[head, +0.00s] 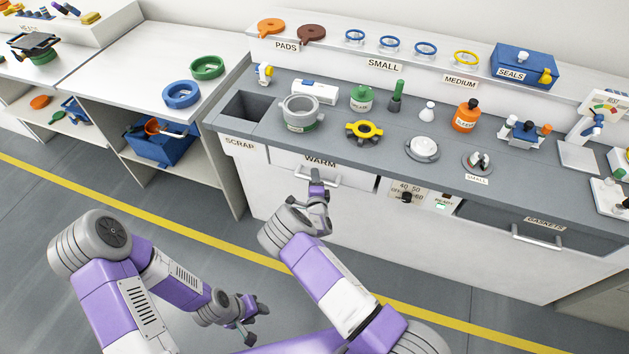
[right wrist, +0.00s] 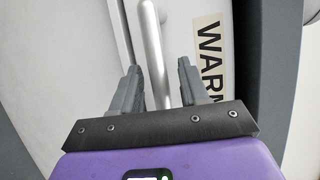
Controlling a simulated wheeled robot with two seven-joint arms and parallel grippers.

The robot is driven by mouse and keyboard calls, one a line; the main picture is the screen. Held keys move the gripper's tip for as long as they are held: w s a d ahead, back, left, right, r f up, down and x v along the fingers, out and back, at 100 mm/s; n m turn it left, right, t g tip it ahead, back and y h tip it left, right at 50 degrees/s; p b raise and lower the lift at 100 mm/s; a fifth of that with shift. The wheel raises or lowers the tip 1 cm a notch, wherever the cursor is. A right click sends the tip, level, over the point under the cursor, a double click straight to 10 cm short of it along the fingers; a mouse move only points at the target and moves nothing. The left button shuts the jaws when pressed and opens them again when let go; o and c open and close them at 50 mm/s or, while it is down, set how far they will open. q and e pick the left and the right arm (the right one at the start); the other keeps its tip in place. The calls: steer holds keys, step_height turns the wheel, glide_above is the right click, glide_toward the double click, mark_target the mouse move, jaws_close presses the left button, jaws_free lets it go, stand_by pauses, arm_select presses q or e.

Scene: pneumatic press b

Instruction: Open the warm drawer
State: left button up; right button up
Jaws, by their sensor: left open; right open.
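The warm drawer (head: 346,182) is a white front under the grey counter, labelled WARM, and it looks shut. Its silver bar handle (head: 301,174) runs along the front. In the right wrist view the handle (right wrist: 152,45) passes between the two open fingers of my right gripper (right wrist: 160,85), with the WARM label (right wrist: 209,50) to its right. In the head view my right gripper (head: 317,183) is at the handle and hides part of it. I cannot tell whether a finger touches the handle. My left gripper (head: 249,317) is open and empty, low over the floor, away from the drawer.
A control panel (head: 407,193) with a black knob sits right of the warm drawer. The gaskets drawer (head: 545,230) is further right. The scrap opening (head: 250,106) is at the counter's left end. The grey floor (head: 215,245) in front is clear.

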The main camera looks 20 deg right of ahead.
steer(key=shift+c, duration=0.3)
jaws_close()
steer(key=shift+s+a, duration=0.1)
